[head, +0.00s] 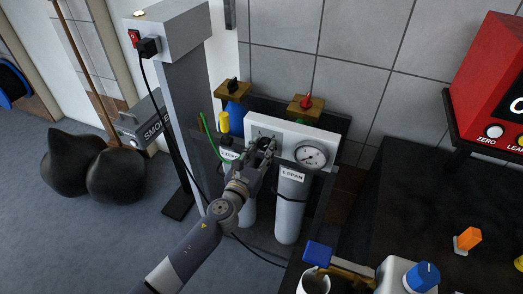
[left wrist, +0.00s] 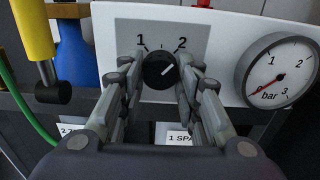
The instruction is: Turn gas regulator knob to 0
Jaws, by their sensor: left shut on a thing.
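The round black regulator knob (left wrist: 160,70) is on a grey plate (left wrist: 208,40) fixed to the white panel (head: 266,127). The numbers 1 and 2 show above it. Its white pointer line is tilted to the upper right, roughly toward the 2. The lower part of the scale is hidden by my fingers. My left gripper (head: 267,146) reaches the panel, with a finger on each side of the knob, shut on it; it also shows in the left wrist view (left wrist: 160,90). My right gripper is in neither view.
A round pressure gauge (head: 310,155) sits right of the knob, its red needle pointing lower left. Below are cylinders (head: 290,210), one labelled 1 SPAN. A yellow-handled part (left wrist: 34,30) and green hose (left wrist: 25,110) lie left. A dark bench (head: 425,190) stands at right.

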